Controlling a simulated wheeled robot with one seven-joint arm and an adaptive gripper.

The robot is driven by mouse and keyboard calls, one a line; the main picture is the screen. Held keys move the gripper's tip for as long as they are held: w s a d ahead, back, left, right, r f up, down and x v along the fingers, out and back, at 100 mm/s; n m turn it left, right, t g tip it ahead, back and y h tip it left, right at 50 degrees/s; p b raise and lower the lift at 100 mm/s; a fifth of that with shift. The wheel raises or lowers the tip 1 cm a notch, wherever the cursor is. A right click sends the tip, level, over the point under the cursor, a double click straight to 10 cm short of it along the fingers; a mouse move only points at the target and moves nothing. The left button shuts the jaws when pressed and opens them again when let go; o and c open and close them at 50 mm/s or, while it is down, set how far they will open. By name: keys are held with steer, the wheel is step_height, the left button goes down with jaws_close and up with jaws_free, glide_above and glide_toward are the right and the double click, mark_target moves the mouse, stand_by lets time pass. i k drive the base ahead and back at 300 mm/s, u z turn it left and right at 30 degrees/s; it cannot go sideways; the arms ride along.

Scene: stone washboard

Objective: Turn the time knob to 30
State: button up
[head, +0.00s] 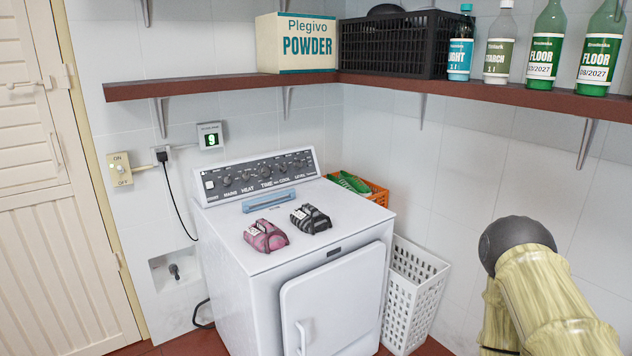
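A white machine (330,252) with a front door stands in the corner. Its dark control panel (236,189) runs along the top rear edge and carries a row of round dark knobs. The time knob (265,172) sits near the middle of the row, above the "TIME" label. Its pointer and scale are too small to read. A yellowish part of my arm with a dark rounded end shows at the lower right, well apart from the machine. My gripper is not in view.
Two small cloth bundles, one pink (266,236) and one black-and-grey (310,219), and a blue bar-shaped item (269,200) lie on the machine top before the panel. A white basket (413,292) stands right. A brown shelf (225,86) with bottles hangs above.

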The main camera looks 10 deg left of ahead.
mark_target(263, 172)
steer(key=z, duration=0.3)
steer(key=k, duration=0.6)
steer(key=u, duration=0.65)
steer(key=i, duration=0.6)
steer(key=u, duration=0.6)
steer(key=i, duration=0.6)
steer(key=z, duration=0.15)
